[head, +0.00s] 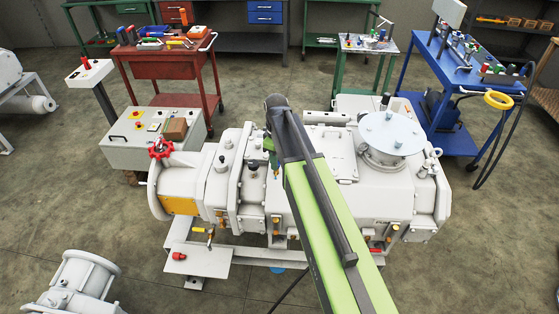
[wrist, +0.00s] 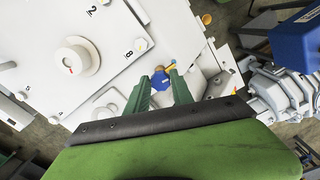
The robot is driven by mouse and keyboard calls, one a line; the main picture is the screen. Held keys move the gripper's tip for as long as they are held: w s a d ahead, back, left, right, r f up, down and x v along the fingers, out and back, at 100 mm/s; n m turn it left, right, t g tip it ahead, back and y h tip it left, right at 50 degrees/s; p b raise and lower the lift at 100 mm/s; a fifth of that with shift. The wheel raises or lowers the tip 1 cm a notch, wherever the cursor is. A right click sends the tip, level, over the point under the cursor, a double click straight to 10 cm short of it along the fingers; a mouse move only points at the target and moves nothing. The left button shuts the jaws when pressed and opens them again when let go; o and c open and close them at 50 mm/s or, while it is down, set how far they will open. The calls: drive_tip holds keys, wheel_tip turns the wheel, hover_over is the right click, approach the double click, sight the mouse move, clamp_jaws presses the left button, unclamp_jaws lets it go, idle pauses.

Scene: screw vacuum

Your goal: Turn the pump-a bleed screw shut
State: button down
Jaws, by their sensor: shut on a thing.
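In the wrist view, a small blue faceted head (wrist: 160,79), which looks like the bleed screw, sits between the tips of my two green fingers. My gripper (wrist: 162,72) is shut on it, one finger on each side. A small brass and yellow part (wrist: 169,63) shows just beyond it. In the head view, my arm reaches over the large pale grey pump (head: 340,160), with my gripper (head: 272,158) low over its top. The screw is hidden or too small to make out there. Which pump is pump-a cannot be told.
A red hand valve (head: 161,148) stands at the pump's left end. A control box (head: 140,150), a red cart (head: 172,70) and a blue cart (head: 462,72) stand behind. In the wrist view, a white dial (wrist: 76,60) stands up from a flat white surface.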

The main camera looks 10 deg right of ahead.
drive_tip(key=m, duration=0.4)
drive_tip(key=shift+a, duration=0.2)
drive_tip(key=m, duration=0.4)
drive_tip(key=shift+w, duration=0.1)
drive_tip(key=m, duration=0.4)
drive_tip(key=shift+m, duration=2.1)
drive_tip(key=shift+d, duration=0.1)
drive_tip(key=c, duration=1.1)
unclamp_jaws()
